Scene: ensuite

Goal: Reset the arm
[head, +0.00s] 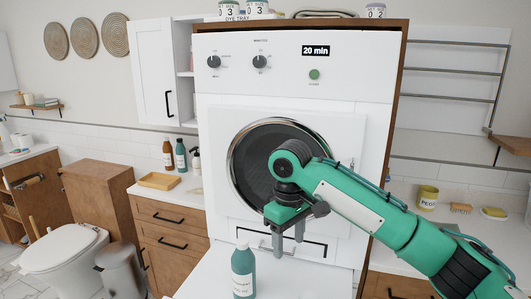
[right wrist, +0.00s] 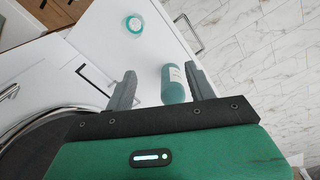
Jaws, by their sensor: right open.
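My right arm comes in from the right in the head view. Its gripper (head: 288,250) hangs in front of the white machine (head: 345,85), at the lower part of its round dark door (head: 250,170). The fingers point down, apart and with nothing between them. In the right wrist view the gripper (right wrist: 158,75) also shows with its fingers spread. There a teal bottle (right wrist: 175,85) appears between the fingers, and I cannot tell its depth. My left gripper is not in view.
A teal bottle with a white label (head: 243,272) stands on a white surface (head: 205,280) below my right gripper. The machine's display (head: 316,50) reads 20 min. A toilet (head: 65,248) and a bin (head: 120,270) are at left. A yellow cup (head: 428,197) stands on the right counter.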

